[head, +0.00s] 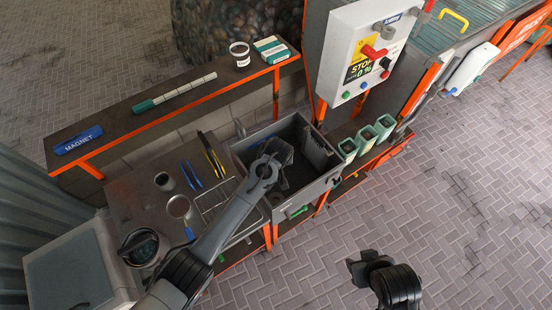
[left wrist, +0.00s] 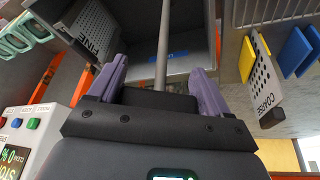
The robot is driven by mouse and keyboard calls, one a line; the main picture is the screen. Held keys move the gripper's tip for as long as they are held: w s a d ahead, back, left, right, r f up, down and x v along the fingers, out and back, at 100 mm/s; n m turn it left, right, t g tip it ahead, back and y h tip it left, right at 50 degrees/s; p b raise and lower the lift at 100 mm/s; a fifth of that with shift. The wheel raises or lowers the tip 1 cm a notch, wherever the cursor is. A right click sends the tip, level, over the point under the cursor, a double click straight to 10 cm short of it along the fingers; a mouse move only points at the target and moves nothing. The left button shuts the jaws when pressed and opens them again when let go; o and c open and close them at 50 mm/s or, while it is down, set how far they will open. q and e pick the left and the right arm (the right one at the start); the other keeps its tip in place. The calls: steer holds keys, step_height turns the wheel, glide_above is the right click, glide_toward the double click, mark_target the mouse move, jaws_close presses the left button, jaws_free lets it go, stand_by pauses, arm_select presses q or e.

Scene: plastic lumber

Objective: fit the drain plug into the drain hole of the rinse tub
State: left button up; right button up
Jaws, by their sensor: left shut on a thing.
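The rinse tub (head: 256,190) is a grey open box at the bench's right end. My left gripper (head: 279,152) is over its opening, pointing down into it. In the left wrist view my left gripper (left wrist: 158,90) has purple fingers on either side of a grey rod (left wrist: 163,45). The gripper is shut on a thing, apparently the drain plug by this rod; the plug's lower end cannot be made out. The drain hole is not visible in either view. My right gripper (head: 364,268) hangs over the paved floor at lower right, apart from the bench; its fingers are unclear.
A perforated grey panel (head: 318,152) is at the tub's right side. Green cups (head: 366,137) stand right of it. A control box (head: 367,55) rises behind.

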arm_select(q)
steer(key=shift+f+b, duration=2.3)
steer(key=shift+f, duration=1.3)
steer(key=shift+f+b, duration=1.45)
steer(key=shift+f, duration=0.65)
steer(key=shift+f+b, duration=1.25)
steer(key=shift+f, duration=0.4)
steer(key=shift+f+b, duration=1.6)
steer(key=shift+f, duration=0.45)
steer(key=shift+f+b, duration=1)
steer(key=shift+f, duration=0.55)
steer(key=o, duration=1.4)
